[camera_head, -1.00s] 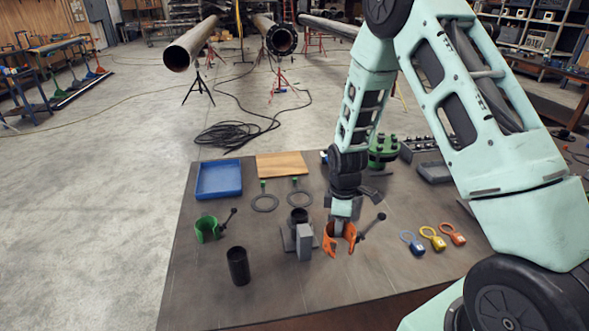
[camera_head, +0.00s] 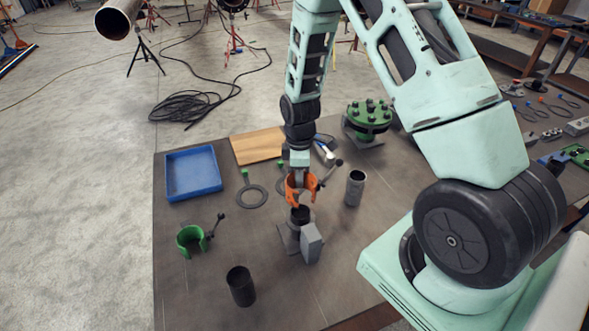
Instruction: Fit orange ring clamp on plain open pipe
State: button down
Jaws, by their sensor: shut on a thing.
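The orange ring clamp (camera_head: 291,190), with a dark-knobbed lever (camera_head: 331,172) on its right, is held upright in my gripper (camera_head: 299,180). My gripper points down and is shut on it. The clamp appears directly over or just behind a short dark open pipe (camera_head: 300,215) standing by a grey block (camera_head: 311,243); I cannot tell whether they touch. Another plain open black pipe (camera_head: 240,287) stands upright at the table's front left. A grey open cylinder (camera_head: 355,189) stands right of the clamp. A large plain open pipe (camera_head: 116,18) lies on a stand in the background.
A green ring clamp (camera_head: 191,240) stands at left. A blue tray (camera_head: 193,173), wooden board (camera_head: 257,146) and dark flat ring (camera_head: 251,196) lie behind. A green bolted flange (camera_head: 368,118) is at the back.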

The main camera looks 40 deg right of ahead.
jog(key=shift+f+b, duration=1.55)
jog(key=shift+f, duration=0.75)
notch_tip(320, 180, down, 2)
jog(key=shift+f+b, duration=0.15)
jog(key=shift+b, duration=0.75)
jog(key=c, duration=1)
grip_release()
jog(key=shift+s, duration=0.1)
notch_tip(320, 180, up, 26)
jog(key=p, duration=0.3)
jog(key=shift+p, duration=0.4)
